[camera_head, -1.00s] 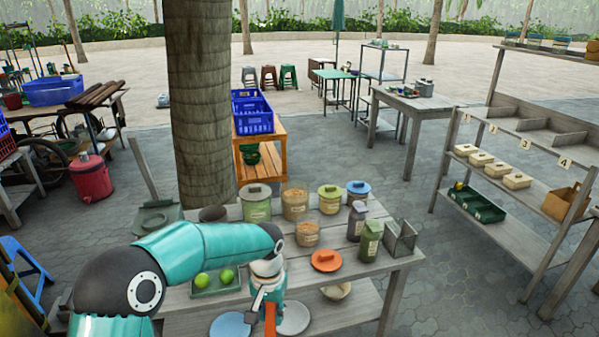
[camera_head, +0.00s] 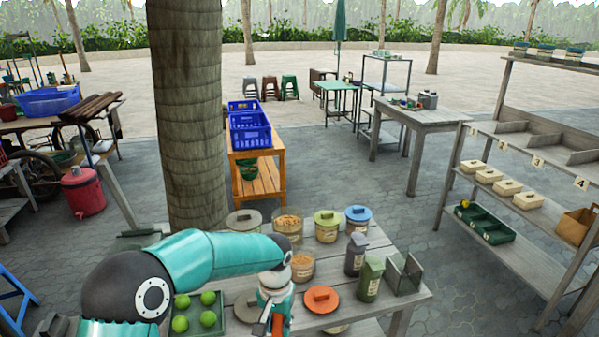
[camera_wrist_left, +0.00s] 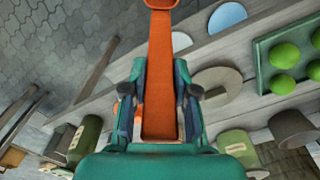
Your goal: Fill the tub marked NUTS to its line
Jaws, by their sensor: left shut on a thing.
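My left gripper (camera_head: 274,298) is shut on an orange tool, whose long flat shaft (camera_wrist_left: 162,75) runs between the fingers in the left wrist view; its far end is cut off by the frame. The gripper is over the near side of the grey table. An open tub (camera_head: 302,267) with brown contents stands just behind it. Another tub with brown contents (camera_head: 287,224) stands in the back row, beside a green-lidded tub (camera_head: 327,228) and a blue-lidded tub (camera_head: 357,219). Labels are too small to read, so I cannot tell which is NUTS. My right gripper is out of view.
An orange lid (camera_head: 321,300) lies right of the gripper and a beige disc (camera_head: 247,306) left of it. A green tray (camera_head: 182,334) holds limes. Dark (camera_head: 355,255) and green (camera_head: 369,281) bottles and a metal holder (camera_head: 404,274) stand at the right. My arm hides the table's left part.

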